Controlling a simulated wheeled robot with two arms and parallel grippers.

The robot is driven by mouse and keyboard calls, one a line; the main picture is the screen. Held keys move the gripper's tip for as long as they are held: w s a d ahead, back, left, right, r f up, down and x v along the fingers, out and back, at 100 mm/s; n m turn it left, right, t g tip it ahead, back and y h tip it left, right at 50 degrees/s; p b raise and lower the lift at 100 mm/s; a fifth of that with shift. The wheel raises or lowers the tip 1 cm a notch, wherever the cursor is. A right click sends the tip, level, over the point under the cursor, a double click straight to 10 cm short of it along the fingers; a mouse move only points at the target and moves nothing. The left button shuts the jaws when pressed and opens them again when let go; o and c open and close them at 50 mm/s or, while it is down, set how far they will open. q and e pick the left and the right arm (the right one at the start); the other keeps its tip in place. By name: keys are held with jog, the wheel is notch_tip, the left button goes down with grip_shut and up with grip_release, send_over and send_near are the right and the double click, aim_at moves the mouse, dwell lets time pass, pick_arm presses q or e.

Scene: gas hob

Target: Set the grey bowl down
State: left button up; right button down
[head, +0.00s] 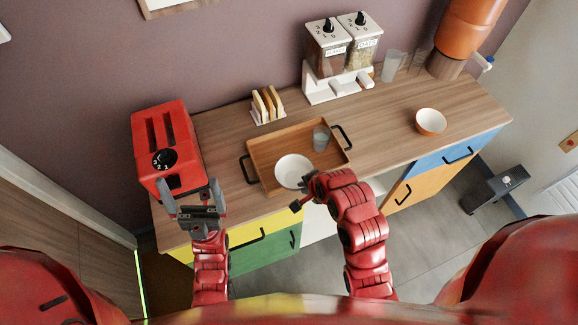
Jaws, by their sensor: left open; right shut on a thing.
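The grey bowl (294,171), pale and round, is upright at the front part of the wooden tray (265,150). I cannot tell whether its base touches the tray or is slightly above it. My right gripper (306,190) is at the bowl's front right rim and is shut on it; the fingertips are partly hidden by the wrist. My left gripper (192,194) is open and empty, with fingers pointing up in the picture, in front of the red toaster.
A glass (321,138) stands in the tray. The red toaster (162,145) is at left, a toast rack (267,104) behind the tray, cereal dispensers (340,60) at the back. A white-and-orange bowl (431,121) stands at right. The counter between tray and that bowl is clear.

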aim_at(289, 161)
jog(key=w+a, duration=0.1)
jog(key=w, duration=0.2)
jog(key=w+a+b, duration=0.1)
jog(key=w, duration=0.2)
jog(key=w+a+f+b, duration=0.1)
jog(key=w+a, duration=0.1)
jog(key=w, duration=0.1)
jog(key=shift+w+f, duration=0.1)
jog(key=shift+w, duration=0.25)
notch_tip(289, 161, down, 4)
jog(key=shift+r+b, duration=0.25)
jog(key=shift+b, duration=0.4)
jog(key=shift+r, duration=0.1)
jog(key=c, duration=1.4)
grip_release()
jog(key=o, duration=0.5)
